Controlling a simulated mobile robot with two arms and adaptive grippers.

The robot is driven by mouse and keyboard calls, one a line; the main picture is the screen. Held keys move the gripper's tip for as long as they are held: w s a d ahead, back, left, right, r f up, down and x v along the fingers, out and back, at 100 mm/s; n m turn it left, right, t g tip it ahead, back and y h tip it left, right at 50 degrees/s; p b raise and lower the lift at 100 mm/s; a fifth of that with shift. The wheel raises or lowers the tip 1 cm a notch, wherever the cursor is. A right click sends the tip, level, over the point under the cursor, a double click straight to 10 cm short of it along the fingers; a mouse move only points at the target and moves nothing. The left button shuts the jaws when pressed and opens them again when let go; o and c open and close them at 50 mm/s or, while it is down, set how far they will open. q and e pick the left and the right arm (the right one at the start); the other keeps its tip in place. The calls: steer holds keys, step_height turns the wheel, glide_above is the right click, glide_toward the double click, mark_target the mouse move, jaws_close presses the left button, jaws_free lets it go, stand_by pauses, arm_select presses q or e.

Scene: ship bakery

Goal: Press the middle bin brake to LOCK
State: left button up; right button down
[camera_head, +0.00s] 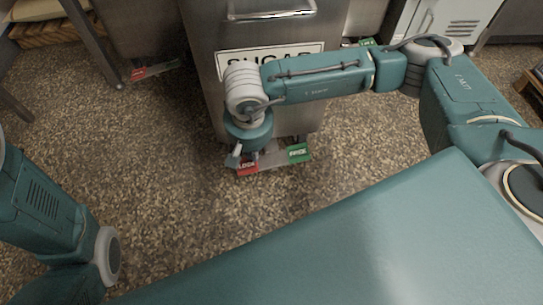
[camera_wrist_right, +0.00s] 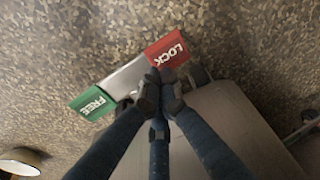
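The middle bin (camera_head: 205,60) is a grey metal bin with a white SUGAR label, partly covered by my right arm. Its brake pedal lies low at its foot, with a red LOCK end (camera_head: 247,169) on the left and a green FREE end (camera_head: 299,152) on the right. In the right wrist view the red LOCK end (camera_wrist_right: 167,51) and the green FREE end (camera_wrist_right: 91,104) both show. My right gripper (camera_head: 236,158) points down at the LOCK end; its fingertips (camera_wrist_right: 163,80) are close together at the red pad's edge. I cannot tell whether they touch. My left gripper is out of view.
Another brake with a red end (camera_head: 139,73) is at the bin on the left. A green brake end (camera_head: 367,42) shows behind my right arm. A table leg (camera_head: 95,45) stands at the upper left. The speckled floor (camera_head: 160,140) in front is clear.

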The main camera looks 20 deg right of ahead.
step_height(320, 180, up, 5)
steer(key=p, duration=0.2)
steer(key=shift+f+p, duration=0.1)
steer(key=shift+p, duration=0.25)
stand_by(0.4)
